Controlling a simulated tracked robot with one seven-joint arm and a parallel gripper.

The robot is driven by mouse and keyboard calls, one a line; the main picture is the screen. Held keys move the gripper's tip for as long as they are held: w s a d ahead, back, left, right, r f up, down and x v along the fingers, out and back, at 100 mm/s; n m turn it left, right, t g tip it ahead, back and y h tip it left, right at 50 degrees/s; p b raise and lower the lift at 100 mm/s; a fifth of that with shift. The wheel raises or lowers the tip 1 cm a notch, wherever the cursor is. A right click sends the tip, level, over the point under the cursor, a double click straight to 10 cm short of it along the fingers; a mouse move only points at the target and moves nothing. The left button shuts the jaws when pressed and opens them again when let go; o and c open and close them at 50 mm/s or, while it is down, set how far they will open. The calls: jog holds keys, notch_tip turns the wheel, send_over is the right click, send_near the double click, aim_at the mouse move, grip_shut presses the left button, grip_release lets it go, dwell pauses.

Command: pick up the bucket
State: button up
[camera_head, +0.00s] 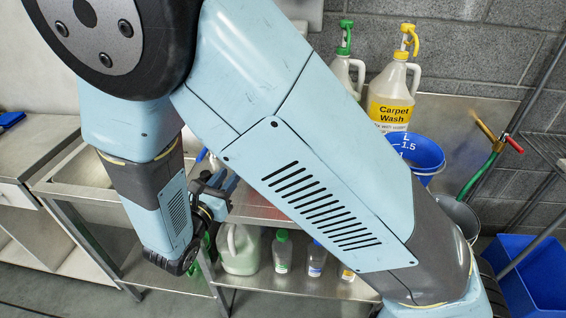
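A blue bucket (424,156) with white volume marks stands on the metal bench at the right, partly hidden behind my arm. A grey metal bucket (463,214) is below and to the right of it, also partly covered by my arm. My gripper (215,192) is left of centre, by the bench's front edge and well to the left of both buckets. It is small and dark here and partly hidden by my wrist, so its fingers cannot be made out clearly. I see nothing held in it.
A Carpet Wash bottle (390,95) and a green-topped spray bottle (345,68) stand behind my arm. A white jug (239,249) and several small bottles sit on the lower shelf.

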jog(key=x, duration=0.5)
jog(key=shift+w+d, duration=0.1)
jog(key=shift+w, duration=0.3)
jog(key=shift+r+x, duration=0.15)
jog(key=shift+x, duration=1.2)
jog(key=shift+r+x, duration=0.15)
jog(key=shift+x, duration=1.2)
jog(key=shift+d, duration=0.1)
jog(key=shift+c, duration=0.2)
grip_shut()
